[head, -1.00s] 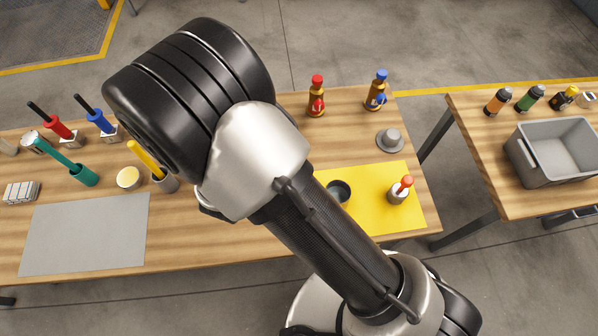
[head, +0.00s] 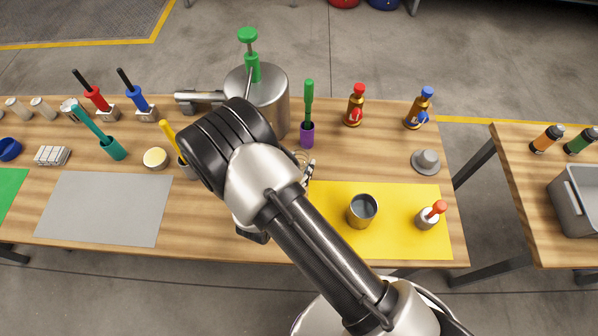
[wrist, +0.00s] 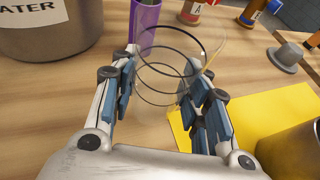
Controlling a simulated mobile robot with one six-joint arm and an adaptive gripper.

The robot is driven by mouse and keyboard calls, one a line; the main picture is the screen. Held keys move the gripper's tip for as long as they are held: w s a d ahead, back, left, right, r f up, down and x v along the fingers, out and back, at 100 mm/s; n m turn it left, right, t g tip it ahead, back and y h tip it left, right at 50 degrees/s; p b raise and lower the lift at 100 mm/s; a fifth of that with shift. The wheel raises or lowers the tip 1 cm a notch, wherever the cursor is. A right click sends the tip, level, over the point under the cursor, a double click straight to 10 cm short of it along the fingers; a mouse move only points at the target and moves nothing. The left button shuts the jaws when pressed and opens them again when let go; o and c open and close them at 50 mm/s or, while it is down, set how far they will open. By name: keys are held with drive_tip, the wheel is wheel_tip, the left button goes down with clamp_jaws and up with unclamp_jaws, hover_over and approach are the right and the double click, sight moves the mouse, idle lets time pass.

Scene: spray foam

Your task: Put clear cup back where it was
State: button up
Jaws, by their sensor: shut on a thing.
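The clear cup (wrist: 168,72) is see-through with dark rings around it. In the wrist view it sits between the fingers of my gripper (wrist: 172,84), which is shut on it. A thin tan line shows beside its right side; I cannot tell what it is. The cup is above or on the bare wood near the left edge of the yellow mat (wrist: 240,132); I cannot tell whether it touches the table. In the head view my gripper (head: 306,172) is mostly hidden behind my arm, left of the mat (head: 400,240).
A large metal pot (head: 272,105) and a purple holder with a green handle (head: 307,135) stand behind my gripper. A grey mat (head: 105,208) lies left.

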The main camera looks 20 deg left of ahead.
drive_tip(key=shift+f+b, duration=0.3)
drive_tip(key=shift+f, duration=1.25)
drive_tip(key=shift+f, duration=0.1)
drive_tip(key=shift+f, duration=0.2)
drive_tip(key=o, duration=1.3)
drive_tip(key=shift+r, duration=0.1)
drive_tip(key=shift+r, duration=0.15)
drive_tip(key=shift+s+r, duration=0.2)
drive_tip(key=p+v, duration=0.2)
drive_tip(key=v, duration=0.9)
drive_tip(key=shift+s+a, duration=0.1)
drive_tip(key=shift+s, duration=0.2)
